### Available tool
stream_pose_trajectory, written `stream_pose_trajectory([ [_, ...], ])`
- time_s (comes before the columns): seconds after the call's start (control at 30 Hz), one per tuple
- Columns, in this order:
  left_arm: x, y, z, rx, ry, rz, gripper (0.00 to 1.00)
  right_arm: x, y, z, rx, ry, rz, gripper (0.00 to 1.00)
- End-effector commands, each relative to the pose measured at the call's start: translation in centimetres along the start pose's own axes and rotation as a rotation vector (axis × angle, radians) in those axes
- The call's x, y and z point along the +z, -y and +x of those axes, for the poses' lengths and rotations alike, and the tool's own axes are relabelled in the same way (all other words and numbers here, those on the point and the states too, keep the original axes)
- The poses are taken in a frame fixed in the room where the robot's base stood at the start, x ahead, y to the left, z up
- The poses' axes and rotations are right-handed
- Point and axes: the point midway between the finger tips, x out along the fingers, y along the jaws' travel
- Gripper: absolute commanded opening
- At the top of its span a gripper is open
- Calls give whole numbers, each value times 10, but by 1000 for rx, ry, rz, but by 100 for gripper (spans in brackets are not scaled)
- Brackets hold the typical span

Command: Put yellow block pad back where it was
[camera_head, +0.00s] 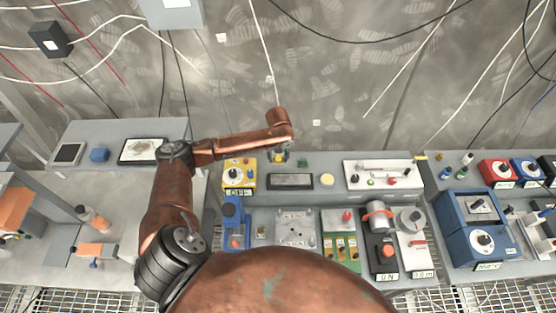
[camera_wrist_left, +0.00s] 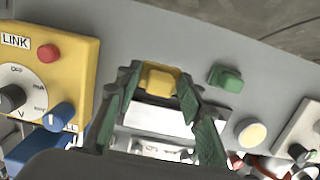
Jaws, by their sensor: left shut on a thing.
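The yellow block (camera_wrist_left: 160,80) is small, with a raised square top. It sits between the two green fingers of my left gripper (camera_wrist_left: 158,100) in the left wrist view, and the fingers are shut on it. In the head view my left gripper (camera_head: 281,157) points down over the back of the middle bench, just right of the yellow dial box. The block is mostly hidden there. I cannot tell whether the block touches the grey surface. A green block (camera_wrist_left: 226,77) lies just right of the gripper; it also shows in the head view (camera_head: 302,161). My right gripper is not in view.
A yellow dial box (camera_head: 239,174) stands close left of the gripper. A dark-faced panel (camera_head: 290,181) and a pale yellow disc (camera_head: 327,180) lie in front. A white panel with knobs (camera_head: 383,174) stands to the right. The grey wall rises behind.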

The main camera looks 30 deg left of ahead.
Motion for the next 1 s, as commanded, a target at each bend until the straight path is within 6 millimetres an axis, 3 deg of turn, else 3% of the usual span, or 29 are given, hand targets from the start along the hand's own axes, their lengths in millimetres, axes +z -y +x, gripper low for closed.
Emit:
stream_pose_trajectory([
  [0.23,11,0,18,1,0,-1,13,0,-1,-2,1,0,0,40],
  [0.43,7,1,42,-1,0,0,13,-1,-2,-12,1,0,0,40],
  [0.87,6,0,50,0,1,0,13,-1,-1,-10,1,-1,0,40],
  [0.9,6,0,49,0,1,0,38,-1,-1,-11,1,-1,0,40],
  [1.0,6,0,49,0,1,0,45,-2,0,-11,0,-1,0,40],
])
